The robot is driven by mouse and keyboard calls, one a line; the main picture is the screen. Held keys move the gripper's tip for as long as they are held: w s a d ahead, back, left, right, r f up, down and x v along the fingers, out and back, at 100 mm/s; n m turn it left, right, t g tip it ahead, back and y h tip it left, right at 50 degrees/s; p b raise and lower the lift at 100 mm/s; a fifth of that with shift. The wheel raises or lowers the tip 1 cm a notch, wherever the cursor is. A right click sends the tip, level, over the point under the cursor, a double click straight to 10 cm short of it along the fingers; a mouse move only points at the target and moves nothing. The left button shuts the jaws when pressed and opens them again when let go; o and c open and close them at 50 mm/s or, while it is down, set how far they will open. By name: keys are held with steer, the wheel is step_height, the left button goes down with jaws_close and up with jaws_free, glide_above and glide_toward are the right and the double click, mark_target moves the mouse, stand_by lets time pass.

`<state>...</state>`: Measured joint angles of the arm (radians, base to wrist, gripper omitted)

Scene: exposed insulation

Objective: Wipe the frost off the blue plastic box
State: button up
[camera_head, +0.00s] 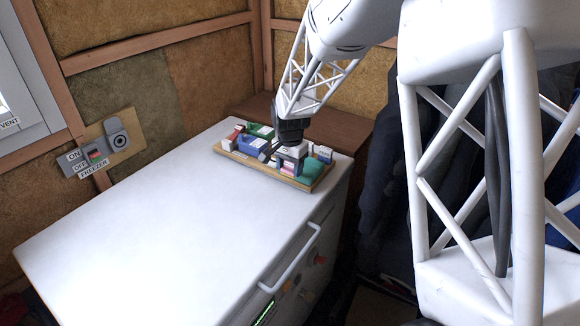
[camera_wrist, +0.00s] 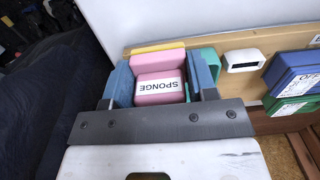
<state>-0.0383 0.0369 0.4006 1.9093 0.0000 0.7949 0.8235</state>
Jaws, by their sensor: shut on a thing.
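My gripper (camera_head: 290,158) is low over the wooden tray (camera_head: 314,186) at the far end of the white chest top. In the wrist view, its blue-grey fingers (camera_wrist: 162,82) are shut on a pink sponge (camera_wrist: 158,99) with a white label reading SPONGE. Another pink surface and a yellow edge show just beyond it. A blue box (camera_wrist: 292,68) with a white label lies to the right in the wrist view; in the head view a blue box (camera_head: 252,146) sits left of my gripper. Frost on it cannot be made out.
A green box (camera_wrist: 291,107) and a small white box (camera_wrist: 244,60) are near the blue box. The white chest top (camera_head: 170,220) is clear. A freezer switch (camera_head: 96,154) is on the left wall.

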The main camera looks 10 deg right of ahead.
steer(key=shift+o, duration=1.1)
steer(key=shift+c, duration=0.8)
steer(key=w+a+r+n, duration=0.2)
steer(key=w+r+n, duration=0.2)
steer(key=w, duration=0.7)
steer(key=w+a+r+n, duration=0.3)
steer(key=w+n, duration=0.2)
steer(key=w, duration=0.6)
steer(key=shift+a+r, duration=0.2)
steer(key=shift+r, duration=0.2)
steer(key=shift+f, duration=0.1)
